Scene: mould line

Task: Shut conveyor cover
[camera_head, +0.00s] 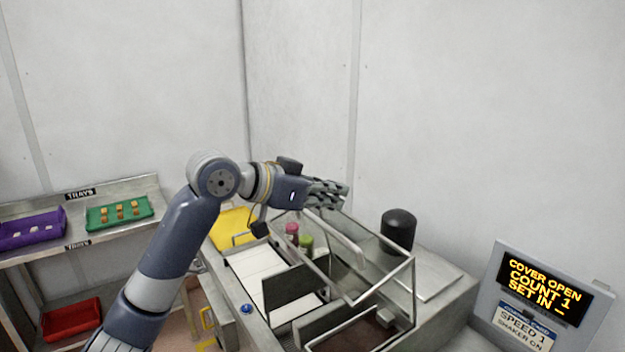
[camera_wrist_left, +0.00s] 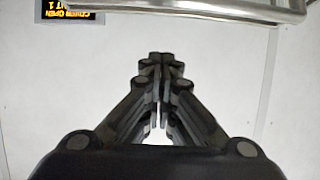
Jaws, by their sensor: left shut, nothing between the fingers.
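The conveyor cover (camera_head: 411,285) is a clear box with a pale metal frame, tilted up over the conveyor. Its metal frame bar also shows along the top of the left wrist view (camera_wrist_left: 230,8). The conveyor (camera_head: 262,272) has a white belt that runs below the cover. My left gripper (camera_head: 343,193) is shut and empty, at the raised far end of the cover, close to its frame. I cannot tell whether it touches the frame. In the left wrist view the closed fingers (camera_wrist_left: 161,62) point toward the wall, below the bar. My right gripper is not in view.
A display (camera_head: 545,290) at right reads COVER OPEN, COUNT 1. A black cylinder (camera_head: 398,231) stands behind the cover. Pink (camera_head: 291,231) and green (camera_head: 305,243) items stand by the belt. A shelf at left holds a purple tray (camera_head: 33,231) and a green tray (camera_head: 119,213).

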